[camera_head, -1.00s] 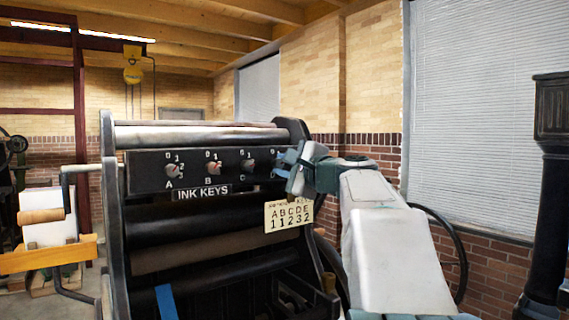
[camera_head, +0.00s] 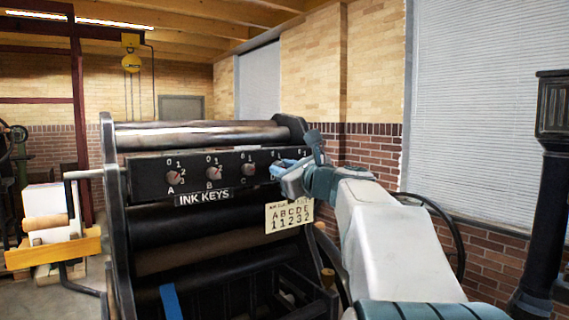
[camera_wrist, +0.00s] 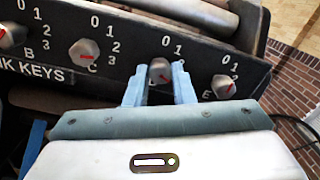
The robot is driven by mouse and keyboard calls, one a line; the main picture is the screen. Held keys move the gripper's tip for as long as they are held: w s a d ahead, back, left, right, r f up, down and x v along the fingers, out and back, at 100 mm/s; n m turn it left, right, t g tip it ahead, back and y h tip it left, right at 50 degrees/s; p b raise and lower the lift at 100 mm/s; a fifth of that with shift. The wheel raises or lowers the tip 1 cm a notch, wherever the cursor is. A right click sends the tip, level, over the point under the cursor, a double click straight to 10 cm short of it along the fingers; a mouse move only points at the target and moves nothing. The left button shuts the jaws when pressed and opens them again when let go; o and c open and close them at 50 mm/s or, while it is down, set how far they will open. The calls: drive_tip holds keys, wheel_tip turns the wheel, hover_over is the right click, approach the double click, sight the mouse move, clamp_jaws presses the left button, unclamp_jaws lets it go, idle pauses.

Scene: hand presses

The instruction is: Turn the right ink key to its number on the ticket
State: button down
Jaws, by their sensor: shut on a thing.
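A black panel labelled INK KEYS (camera_head: 204,198) carries a row of grey keys with red marks, lettered A to E, each beside a 0 to 3 scale. A cream ticket (camera_head: 290,215) hangs below it and reads A B C D E over 1 1 2 3 2. My gripper (camera_wrist: 159,82) is shut on the fourth key (camera_wrist: 159,68), one blue finger on each side. That key's letter and lower numbers are hidden, and its mark is hard to read. Key C (camera_wrist: 84,51) is to its left, key E (camera_wrist: 223,87) to its right. My gripper also shows in the head view (camera_head: 284,168).
The press has rollers (camera_head: 198,136) above the panel and black side frames. A crank with a wooden handle (camera_head: 45,222) sticks out at its left. A brick wall (camera_head: 375,160) and a dark column (camera_head: 545,190) stand to the right.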

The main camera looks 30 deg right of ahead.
drive_tip(key=shift+m, duration=0.6)
drive_tip(key=shift+f+p, duration=0.15)
drive_tip(key=shift+p, duration=0.15)
drive_tip(key=c, duration=1.2)
unclamp_jaws()
drive_tip(key=shift+c, duration=0.2)
drive_tip(key=shift+s, duration=0.1)
drive_tip(key=s+d+b, duration=0.1)
drive_tip(key=s, duration=1.2)
drive_tip(key=shift+s+f, duration=0.2)
drive_tip(key=shift+s, duration=0.1)
